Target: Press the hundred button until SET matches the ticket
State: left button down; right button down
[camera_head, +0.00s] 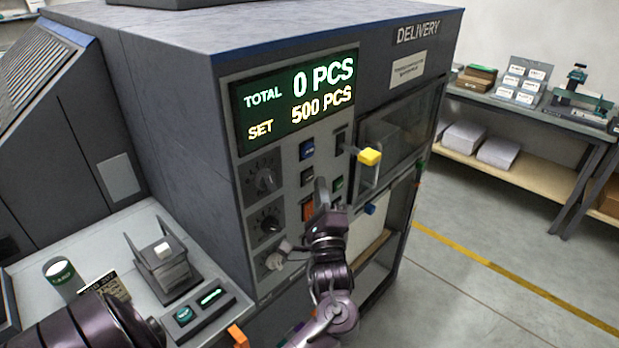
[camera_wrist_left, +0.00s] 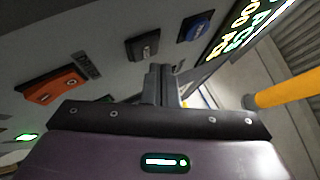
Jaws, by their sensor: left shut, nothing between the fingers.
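The display (camera_head: 295,100) on the grey machine reads TOTAL 0 PCS and SET 500 PCS. Below it are a blue button (camera_head: 307,150), a black button (camera_head: 307,176) and an orange button (camera_head: 308,210). Their labels are too small to read, so I cannot tell which is the hundred button. My left gripper (camera_head: 321,190) is shut and empty, close to the panel beside these buttons. In the left wrist view, its fingertips (camera_wrist_left: 161,78) are near the black button (camera_wrist_left: 143,46); contact is unclear. A small card (camera_head: 106,284) at lower left may be the ticket; its text is unreadable. My right gripper is out of view.
A yellow-knobbed lever (camera_head: 369,157) sticks out right of the buttons. Dials (camera_head: 264,180) lie to their left. A side ledge holds a green-topped cylinder (camera_head: 60,270) and a grey stand (camera_head: 161,265). A workbench (camera_head: 530,110) stands at right, with open floor before it.

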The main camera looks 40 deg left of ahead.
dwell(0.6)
pick_arm(q)
jog(key=shift+a, duration=0.1)
jog(key=shift+a+p, duration=0.35)
jog(key=shift+a, duration=0.5)
dwell(0.7)
jog(key=shift+d+p, duration=0.1)
jog(key=shift+p, duration=0.25)
jog(key=shift+d+p, duration=0.3)
jog(key=shift+d, duration=0.5)
